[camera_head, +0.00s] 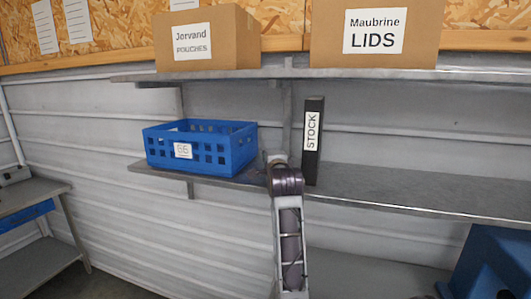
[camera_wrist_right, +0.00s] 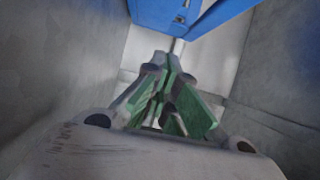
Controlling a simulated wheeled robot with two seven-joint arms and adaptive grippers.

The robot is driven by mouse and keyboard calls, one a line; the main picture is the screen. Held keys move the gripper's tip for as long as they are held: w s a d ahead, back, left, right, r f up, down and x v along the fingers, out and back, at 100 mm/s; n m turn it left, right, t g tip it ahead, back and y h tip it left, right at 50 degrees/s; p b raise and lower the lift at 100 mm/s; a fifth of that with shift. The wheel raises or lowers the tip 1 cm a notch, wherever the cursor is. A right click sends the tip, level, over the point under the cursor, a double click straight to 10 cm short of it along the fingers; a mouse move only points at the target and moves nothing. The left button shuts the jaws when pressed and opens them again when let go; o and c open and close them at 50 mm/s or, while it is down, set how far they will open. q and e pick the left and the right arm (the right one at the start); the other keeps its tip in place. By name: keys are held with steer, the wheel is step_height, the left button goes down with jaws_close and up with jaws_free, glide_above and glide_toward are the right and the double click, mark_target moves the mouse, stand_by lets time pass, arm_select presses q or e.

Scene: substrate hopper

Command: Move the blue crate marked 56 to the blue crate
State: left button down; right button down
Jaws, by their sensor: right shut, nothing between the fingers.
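The blue crate (camera_head: 200,150) with a small white label, which seems to read 56, stands upright on the left end of the middle shelf. Part of a blue crate also shows at the top of the right wrist view (camera_wrist_right: 165,12).
A black STOCK binder (camera_head: 313,140) stands on the shelf (camera_head: 410,190) just right of my arm. Cardboard boxes marked POUCHES (camera_head: 205,65) and LIDS (camera_head: 375,62) stand on the shelf above. A large blue object (camera_head: 492,265) is at lower right. The shelf's right part is clear.

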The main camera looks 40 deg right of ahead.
steer(key=shift+w+d+r, duration=0.1)
steer(key=shift+w+d, duration=0.25)
steer(key=shift+w, duration=0.1)
steer(key=p+x, duration=0.1)
steer(key=x, duration=0.2)
steer(key=shift+w+d, duration=0.15)
steer(key=shift+w, duration=0.05)
steer(key=shift+p+x, duration=0.75)
steer(key=shift+x, duration=1.15)
steer(key=shift+w+a+p, duration=0.65)
steer(key=shift+w+a, duration=0.1)
steer(key=shift+a, duration=0.2)
steer(key=shift+w+a, duration=0.2)
steer(key=shift+a, duration=0.5)
steer(key=shift+w+a+f, duration=0.1)
steer(key=shift+w+f, duration=0.1)
